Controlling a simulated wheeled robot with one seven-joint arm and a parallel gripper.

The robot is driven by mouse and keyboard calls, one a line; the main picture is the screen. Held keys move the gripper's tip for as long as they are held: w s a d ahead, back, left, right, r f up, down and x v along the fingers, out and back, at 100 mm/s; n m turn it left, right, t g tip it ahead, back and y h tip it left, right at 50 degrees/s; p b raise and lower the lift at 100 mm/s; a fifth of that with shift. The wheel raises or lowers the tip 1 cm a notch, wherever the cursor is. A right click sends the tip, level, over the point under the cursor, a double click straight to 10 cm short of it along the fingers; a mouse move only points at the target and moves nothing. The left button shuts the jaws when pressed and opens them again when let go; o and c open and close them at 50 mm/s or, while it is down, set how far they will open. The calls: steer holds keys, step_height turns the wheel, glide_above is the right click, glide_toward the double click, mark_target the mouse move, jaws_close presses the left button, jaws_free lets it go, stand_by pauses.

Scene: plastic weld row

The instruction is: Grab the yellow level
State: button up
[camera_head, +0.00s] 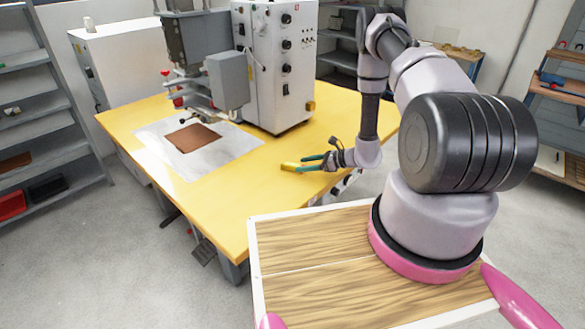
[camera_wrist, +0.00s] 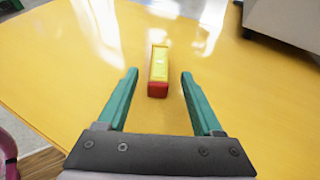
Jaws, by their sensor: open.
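The yellow level (camera_wrist: 159,64) is a small yellow block with a red end, lying on the yellow table. In the wrist view it lies between and slightly beyond the tips of my gripper (camera_wrist: 158,72), with its red end towards me. My gripper has two teal fingers, spread wide, with clear space on both sides of the level. In the head view, my gripper (camera_head: 303,163) is low over the table's right part, and the level (camera_head: 289,167) shows at the fingertips. I cannot tell the exact height of the fingers above the table.
The yellow table (camera_head: 215,205) carries a large white and grey welding machine (camera_head: 275,65) behind my gripper. A brown sheet (camera_head: 193,138) lies on a pale plate (camera_head: 222,154) to the left. The table around the level is clear. Grey shelves (camera_head: 45,110) stand at the far left.

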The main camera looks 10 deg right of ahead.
mark_target(294, 165)
steer(key=x, duration=0.5)
steer(key=shift+a+r, duration=0.15)
jaws_close()
